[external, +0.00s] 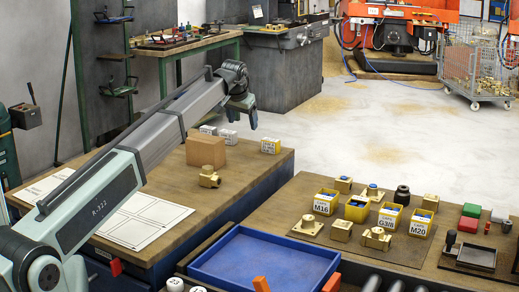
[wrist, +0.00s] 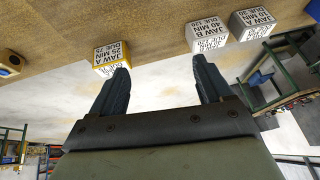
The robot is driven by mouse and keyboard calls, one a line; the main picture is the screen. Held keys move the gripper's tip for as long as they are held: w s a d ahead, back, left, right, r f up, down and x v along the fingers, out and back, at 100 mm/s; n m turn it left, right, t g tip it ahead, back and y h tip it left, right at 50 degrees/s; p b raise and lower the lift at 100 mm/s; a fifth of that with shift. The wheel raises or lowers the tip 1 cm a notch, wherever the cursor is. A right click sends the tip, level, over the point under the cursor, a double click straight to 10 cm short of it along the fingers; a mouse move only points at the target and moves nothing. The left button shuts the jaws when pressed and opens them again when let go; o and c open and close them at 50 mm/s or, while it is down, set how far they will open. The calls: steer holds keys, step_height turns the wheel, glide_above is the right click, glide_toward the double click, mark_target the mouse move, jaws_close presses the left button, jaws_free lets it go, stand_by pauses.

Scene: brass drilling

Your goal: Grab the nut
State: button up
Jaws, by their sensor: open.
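No piece is clearly marked as the nut, and I cannot tell which one it is. A brass fitting (external: 209,177) stands alone on the left wooden bench in the external view, in front of a cardboard box. More brass pieces sit on the right bench, such as a fitting on a plate (external: 376,238) and a block (external: 342,230). My gripper (external: 243,112) is raised above the far part of the left bench, away from these pieces. In the wrist view my gripper (wrist: 162,68) is open, with nothing between its fingers.
The cardboard box (external: 206,149) stands on the left bench near small labelled boxes, including a yellow one (external: 270,146). A blue tray (external: 265,260) lies in front. Yellow bins (external: 326,202) labelled M16, G3/8 and M20 stand on the right bench. A gap separates the benches.

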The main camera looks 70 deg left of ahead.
steer(key=s+a+r+n+g+h, duration=0.1)
steer(key=s+r+h, duration=0.1)
steer(key=s, duration=1.3)
steer(key=s+a+r+n+g+h, duration=0.1)
steer(key=s+r+g+h, duration=0.15)
steer(key=s, duration=1.25)
steer(key=shift+t, duration=0.35)
step_height(320, 180, down, 8)
steer(key=shift+s+d, duration=0.15)
steer(key=shift+d+f, duration=0.25)
steer(key=shift+f, duration=0.3)
steer(key=shift+s+d+f, duration=0.1)
steer(key=shift+d+f, duration=0.15)
steer(key=shift+f, duration=0.8)
steer(key=shift+d+f, duration=0.2)
steer(key=shift+f, duration=0.85)
steer(key=c, duration=1.5)
